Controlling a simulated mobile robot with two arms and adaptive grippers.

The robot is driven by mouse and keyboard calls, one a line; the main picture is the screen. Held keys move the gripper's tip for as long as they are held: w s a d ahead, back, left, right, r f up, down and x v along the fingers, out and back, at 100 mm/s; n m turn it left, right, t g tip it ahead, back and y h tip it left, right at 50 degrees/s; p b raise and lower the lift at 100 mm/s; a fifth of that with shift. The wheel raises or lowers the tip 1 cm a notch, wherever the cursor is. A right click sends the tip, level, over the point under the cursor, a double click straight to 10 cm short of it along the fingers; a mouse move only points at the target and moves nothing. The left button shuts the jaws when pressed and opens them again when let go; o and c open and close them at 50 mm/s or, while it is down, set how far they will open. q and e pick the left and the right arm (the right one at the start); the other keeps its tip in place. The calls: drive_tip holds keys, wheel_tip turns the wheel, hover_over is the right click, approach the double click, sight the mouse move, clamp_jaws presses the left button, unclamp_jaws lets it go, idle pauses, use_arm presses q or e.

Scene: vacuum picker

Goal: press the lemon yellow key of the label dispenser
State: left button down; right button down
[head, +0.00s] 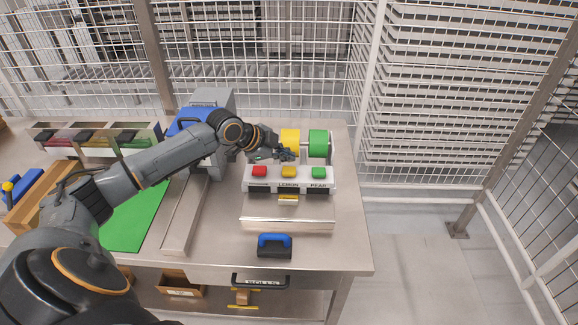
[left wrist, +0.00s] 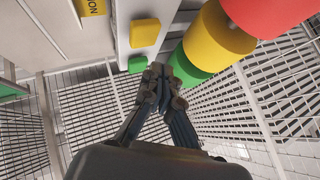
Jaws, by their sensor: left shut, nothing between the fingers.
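The label dispenser (head: 248,182) stands on the steel table, with a red key (head: 259,171), a lemon yellow key (head: 288,171) and a green key (head: 319,172) in a row. The yellow key also shows in the left wrist view (left wrist: 145,32), beside the green key (left wrist: 137,64). My left gripper (head: 286,156) is shut and empty, just behind the yellow key and in front of the label rolls. In the left wrist view its fingertips (left wrist: 159,72) appear close to the green key and green roll. I see no contact with the yellow key. My right gripper is out of view.
A yellow roll (head: 290,137) and a green roll (head: 319,143) stand behind the keys; a red roll (left wrist: 270,14) shows in the left wrist view. A blue-handled black block (head: 274,246) lies in front. A green mat (head: 130,222) lies left. Wire fencing stands behind.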

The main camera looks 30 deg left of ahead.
sight(287, 171)
use_arm(q)
wheel_tip(287, 171, up, 3)
drive_tip(key=shift+r+p, duration=0.2)
drive_tip(key=shift+p, duration=0.9)
drive_tip(key=shift+f, duration=0.1)
idle(0.4)
